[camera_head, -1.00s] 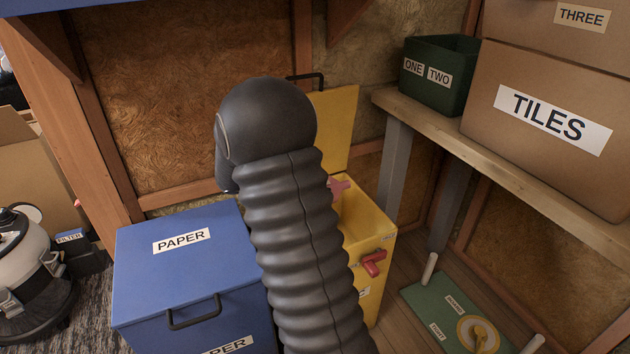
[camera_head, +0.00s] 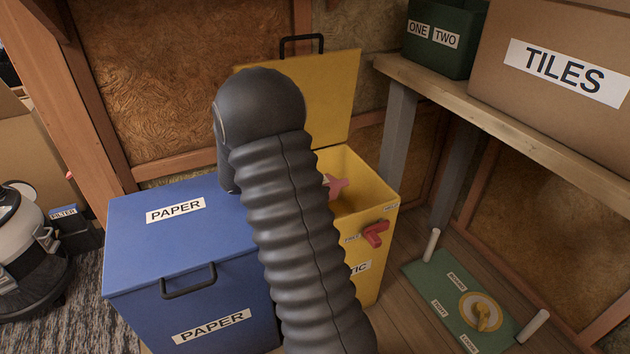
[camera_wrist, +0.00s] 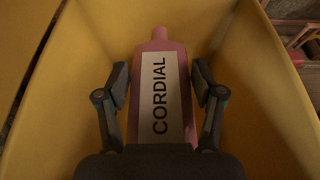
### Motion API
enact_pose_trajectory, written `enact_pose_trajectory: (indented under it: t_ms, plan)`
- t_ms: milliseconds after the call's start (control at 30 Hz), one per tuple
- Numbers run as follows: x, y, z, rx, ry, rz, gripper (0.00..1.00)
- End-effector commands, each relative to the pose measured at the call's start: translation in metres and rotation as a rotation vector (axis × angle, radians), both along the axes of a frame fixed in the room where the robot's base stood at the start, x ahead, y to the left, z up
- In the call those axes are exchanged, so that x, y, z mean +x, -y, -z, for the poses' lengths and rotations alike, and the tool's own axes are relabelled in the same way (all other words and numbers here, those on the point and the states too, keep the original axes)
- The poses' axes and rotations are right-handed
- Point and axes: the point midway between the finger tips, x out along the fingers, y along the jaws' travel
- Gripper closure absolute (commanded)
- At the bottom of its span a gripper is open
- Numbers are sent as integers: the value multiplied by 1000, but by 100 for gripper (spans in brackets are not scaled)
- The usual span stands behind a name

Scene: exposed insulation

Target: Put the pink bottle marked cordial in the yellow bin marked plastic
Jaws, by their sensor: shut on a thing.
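The pink bottle (camera_wrist: 174,48) with a white CORDIAL label is between the fingers of my gripper (camera_wrist: 160,88) in the wrist view. My gripper is shut on it, one finger on each side. Yellow walls of the plastic bin (camera_wrist: 262,60) surround the bottle in that view. In the head view the yellow bin (camera_head: 385,191) stands with its lid (camera_head: 330,100) raised, and its label is partly hidden behind my arm. A bit of the pink bottle (camera_head: 336,186) shows in the bin's opening. My gripper is hidden behind my arm there.
A blue PAPER bin (camera_head: 120,245) with a closed lid stands left of the yellow bin. A red handle (camera_head: 376,234) is on the yellow bin's side. A wooden shelf (camera_head: 500,110) with a TILES box is at right. A green board (camera_head: 440,290) lies on the floor.

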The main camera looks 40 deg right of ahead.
Motion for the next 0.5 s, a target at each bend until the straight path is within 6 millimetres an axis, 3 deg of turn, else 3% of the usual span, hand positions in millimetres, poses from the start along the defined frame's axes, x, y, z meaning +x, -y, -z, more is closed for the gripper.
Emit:
enact_pose_trajectory:
  t_ms: [233,267,333,367,500]
  plan:
    - [0,0,0,0,0,0,56]
    - [0,0,0,0,0,0,25]
    - [0,0,0,0,0,0,7]
    - [0,0,0,0,0,0,3]
    - [0,0,0,0,0,0,3]
